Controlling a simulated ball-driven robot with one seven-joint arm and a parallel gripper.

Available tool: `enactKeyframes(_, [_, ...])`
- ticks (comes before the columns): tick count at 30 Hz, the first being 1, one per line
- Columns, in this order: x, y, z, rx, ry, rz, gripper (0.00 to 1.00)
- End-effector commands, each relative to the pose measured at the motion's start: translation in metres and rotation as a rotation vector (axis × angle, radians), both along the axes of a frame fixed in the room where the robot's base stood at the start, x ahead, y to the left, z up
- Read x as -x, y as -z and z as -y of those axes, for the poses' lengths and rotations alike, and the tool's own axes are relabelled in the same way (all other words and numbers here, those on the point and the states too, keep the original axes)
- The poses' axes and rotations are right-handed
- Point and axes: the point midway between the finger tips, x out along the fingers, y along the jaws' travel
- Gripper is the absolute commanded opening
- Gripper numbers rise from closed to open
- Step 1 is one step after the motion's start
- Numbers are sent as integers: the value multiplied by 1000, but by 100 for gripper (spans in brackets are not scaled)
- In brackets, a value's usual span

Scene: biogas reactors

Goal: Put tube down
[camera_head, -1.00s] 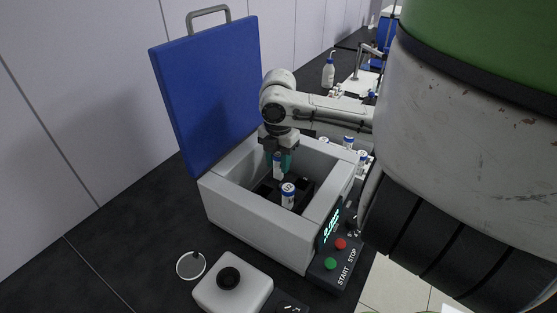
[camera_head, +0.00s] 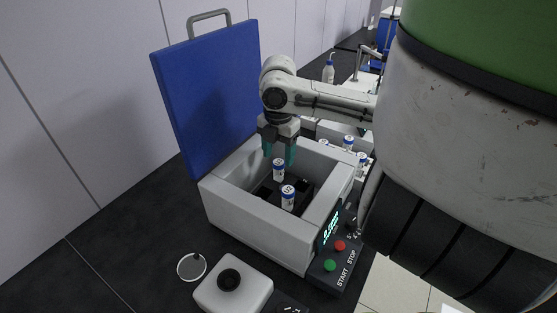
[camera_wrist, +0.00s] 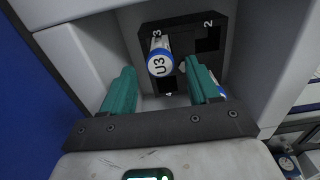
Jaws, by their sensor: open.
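A tube with a blue-rimmed white cap (camera_head: 278,165) stands upright inside the open grey machine (camera_head: 232,205). In the wrist view its cap (camera_wrist: 159,64) reads U3, and it sits in the dark rack (camera_wrist: 207,40) by the slot marked 3. A second capped tube (camera_head: 288,196) stands nearer the front of the rack; in the wrist view only a bit of it shows behind the right finger. My gripper (camera_head: 280,154) is open above the far tube. In the wrist view its teal fingers (camera_wrist: 160,88) are spread wide, with nothing between them touching either finger.
The blue lid (camera_head: 208,95) stands raised behind the machine. Grey walls surround the rack closely. A control panel (camera_head: 336,245) is at the front right. More capped tubes (camera_head: 348,142) stand behind the machine.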

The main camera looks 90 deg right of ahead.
Motion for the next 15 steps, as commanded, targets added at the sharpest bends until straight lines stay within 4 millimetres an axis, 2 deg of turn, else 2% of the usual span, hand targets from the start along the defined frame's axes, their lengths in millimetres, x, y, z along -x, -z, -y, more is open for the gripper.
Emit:
enactKeyframes(3, [-1, -27, 0, 4, -1, 1, 60])
enactKeyframes(9, [0, -66, 0, 3, -1, 1, 60])
enactKeyframes(15, [0, -87, 0, 0, 0, 1, 60])
